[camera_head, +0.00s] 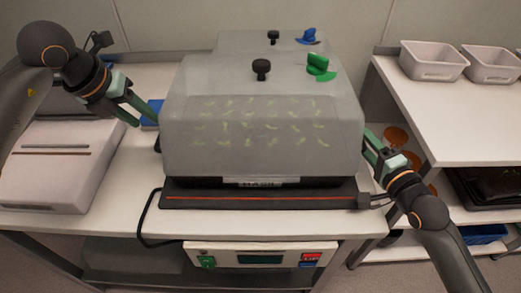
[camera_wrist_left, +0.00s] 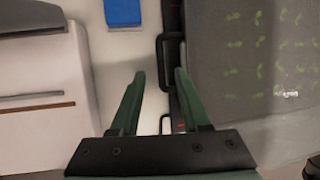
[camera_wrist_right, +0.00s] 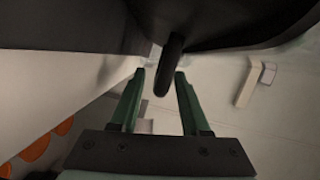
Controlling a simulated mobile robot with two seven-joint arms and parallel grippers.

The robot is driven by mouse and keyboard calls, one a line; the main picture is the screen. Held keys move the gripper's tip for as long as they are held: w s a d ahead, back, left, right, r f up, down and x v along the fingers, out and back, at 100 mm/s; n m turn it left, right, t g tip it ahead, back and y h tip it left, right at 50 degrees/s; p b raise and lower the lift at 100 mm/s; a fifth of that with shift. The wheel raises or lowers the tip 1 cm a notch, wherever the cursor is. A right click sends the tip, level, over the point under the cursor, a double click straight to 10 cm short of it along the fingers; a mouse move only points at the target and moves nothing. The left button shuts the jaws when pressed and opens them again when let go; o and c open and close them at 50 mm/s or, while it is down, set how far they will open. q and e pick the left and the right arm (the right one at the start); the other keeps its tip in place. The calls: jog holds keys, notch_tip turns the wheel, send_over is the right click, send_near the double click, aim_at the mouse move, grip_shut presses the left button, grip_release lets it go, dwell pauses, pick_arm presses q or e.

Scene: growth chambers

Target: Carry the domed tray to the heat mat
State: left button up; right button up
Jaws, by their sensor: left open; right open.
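The domed tray has a clear grey dome (camera_head: 262,100) with a black knob and a green vent. Seedlings show through it. Its black base (camera_head: 200,182), with a label in front, appears to sit on the black heat mat (camera_head: 260,203), which has an orange line. My left gripper (camera_head: 147,117) is open at the tray's left side; in the left wrist view its fingers (camera_wrist_left: 160,80) point toward the black side handle (camera_wrist_left: 171,60). My right gripper (camera_head: 368,148) is open at the right side; in the right wrist view a black handle (camera_wrist_right: 170,65) lies between its fingertips (camera_wrist_right: 160,75).
Another dome with a blue vent (camera_head: 308,36) stands close behind. A pale box-like device (camera_head: 50,185) is at left, and a blue object (camera_head: 153,112) lies near my left gripper. A controller (camera_head: 262,256) sits under the front edge. Grey bins (camera_head: 433,63) stand on the right bench.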

jog(key=shift+s, duration=0.1)
pick_arm(q)
jog(key=v, duration=0.3)
jog(key=shift+r, duration=0.2)
pick_arm(e)
jog(key=v, duration=1.1)
jog(key=shift+s+d, duration=0.25)
jog(key=shift+s, duration=0.1)
pick_arm(q)
jog(key=shift+s+a, duration=0.1)
